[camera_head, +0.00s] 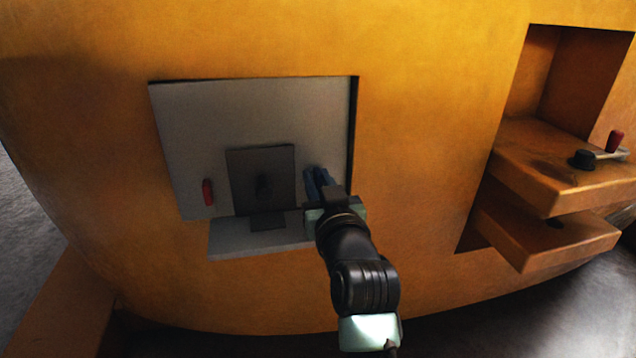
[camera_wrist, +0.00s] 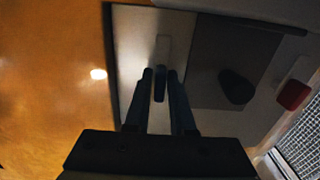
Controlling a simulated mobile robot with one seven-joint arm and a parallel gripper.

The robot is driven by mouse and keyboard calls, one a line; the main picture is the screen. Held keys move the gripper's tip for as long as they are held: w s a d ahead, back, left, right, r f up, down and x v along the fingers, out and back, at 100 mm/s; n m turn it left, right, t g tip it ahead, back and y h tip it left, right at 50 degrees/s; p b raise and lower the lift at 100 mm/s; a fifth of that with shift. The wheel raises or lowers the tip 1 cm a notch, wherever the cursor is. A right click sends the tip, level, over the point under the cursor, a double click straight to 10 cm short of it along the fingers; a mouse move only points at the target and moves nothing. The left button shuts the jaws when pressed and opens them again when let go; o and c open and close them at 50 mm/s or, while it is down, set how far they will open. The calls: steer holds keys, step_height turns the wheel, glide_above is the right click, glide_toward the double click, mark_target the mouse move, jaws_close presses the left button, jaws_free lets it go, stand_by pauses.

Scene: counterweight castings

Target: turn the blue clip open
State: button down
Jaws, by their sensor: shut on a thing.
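The blue clip (camera_wrist: 160,84) shows in the wrist view as a small dark bar between my fingertips, in front of a pale back panel (camera_wrist: 140,30). It lies lengthwise along the fingers in that view; its colour is hard to read in the dim light. My gripper (camera_wrist: 160,74) is shut on it, one finger on each side. In the head view my gripper (camera_head: 317,173) reaches into the right side of a grey recess (camera_head: 250,105), and its bluish fingers and my arm hide the clip or blend with it.
A dark square plate (camera_head: 240,165) with a black knob (camera_head: 263,185) stands left of my gripper. A red handle (camera_head: 208,192) is farther left. A grey ledge (camera_head: 230,241) juts out below. Orange casting wall surrounds the recess; orange shelves (camera_head: 560,170) protrude at the right.

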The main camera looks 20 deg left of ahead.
steer(key=shift+f, duration=0.1)
stand_by(0.3)
steer(key=c, duration=0.9)
jaws_free()
steer(key=p+v, duration=0.3)
steer(key=v, duration=1)
